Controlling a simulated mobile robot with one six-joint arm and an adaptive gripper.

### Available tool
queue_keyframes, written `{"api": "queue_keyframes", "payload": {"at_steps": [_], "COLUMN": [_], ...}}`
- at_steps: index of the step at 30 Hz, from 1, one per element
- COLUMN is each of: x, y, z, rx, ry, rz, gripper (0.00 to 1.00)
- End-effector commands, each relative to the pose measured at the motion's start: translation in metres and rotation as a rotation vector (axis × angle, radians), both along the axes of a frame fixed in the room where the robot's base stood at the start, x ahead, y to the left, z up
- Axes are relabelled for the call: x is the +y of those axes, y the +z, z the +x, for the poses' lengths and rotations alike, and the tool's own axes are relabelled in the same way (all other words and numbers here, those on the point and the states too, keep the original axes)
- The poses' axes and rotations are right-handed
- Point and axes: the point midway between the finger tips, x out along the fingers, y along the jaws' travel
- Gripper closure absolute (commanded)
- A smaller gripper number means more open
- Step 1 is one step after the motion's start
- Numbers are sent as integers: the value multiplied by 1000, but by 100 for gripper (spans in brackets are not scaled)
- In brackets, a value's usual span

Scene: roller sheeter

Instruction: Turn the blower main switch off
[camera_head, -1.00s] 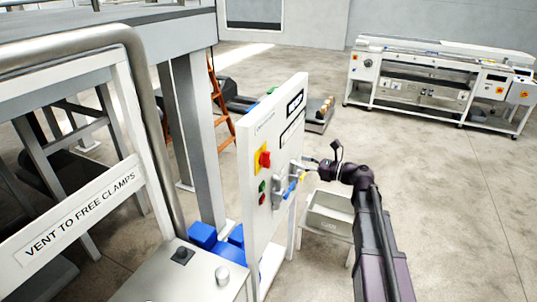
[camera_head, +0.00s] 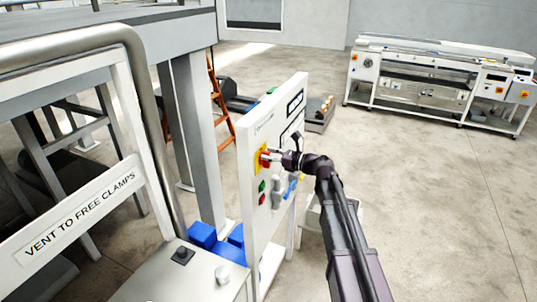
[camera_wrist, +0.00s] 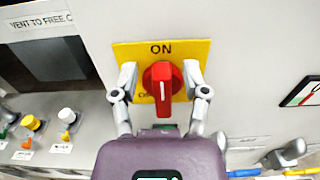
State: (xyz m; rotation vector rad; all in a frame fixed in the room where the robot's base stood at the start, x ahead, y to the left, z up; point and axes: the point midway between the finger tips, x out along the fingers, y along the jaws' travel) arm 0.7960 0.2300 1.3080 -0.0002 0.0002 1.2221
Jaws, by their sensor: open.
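The blower main switch is a red rotary handle (camera_wrist: 162,84) on a yellow plate (camera_wrist: 197,52) marked ON at the top. In the wrist view the handle stands nearly upright, toward ON; the lower lettering is mostly hidden. My gripper (camera_wrist: 161,86) is open, with one finger on each side of the handle and a visible gap at both sides. In the head view the yellow plate (camera_head: 261,153) is on the white panel's face, and my gripper (camera_head: 275,157) is right at the red handle, partly hiding it.
Green (camera_head: 262,186) and red (camera_head: 262,199) buttons sit below the switch on the panel (camera_head: 254,225). Blue-handled valves (camera_head: 291,188) are at its lower right. A grey control box (camera_head: 190,280) stands in front. Open floor (camera_head: 440,190) lies to the right.

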Motion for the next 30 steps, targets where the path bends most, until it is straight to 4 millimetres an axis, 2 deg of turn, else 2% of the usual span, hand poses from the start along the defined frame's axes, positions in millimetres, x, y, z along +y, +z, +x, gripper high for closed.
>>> {"api": "queue_keyframes", "payload": {"at_steps": [4, 14, 18, 20, 24, 25, 30], "x": [7, 8, 8, 8, 8, 2, 9], "y": [0, 0, 0, 0, 0, 0, -1], "z": [3, 3, 3, 3, 2, 2, 1], "rx": [0, 0, 0, 0, 0, 0, -8], "ry": [0, 0, 0, 0, 1, 1, 4], "rz": [0, 0, 0, 0, -1, -1, -5], "gripper": [41, 41, 83, 100, 100, 100, 100]}}
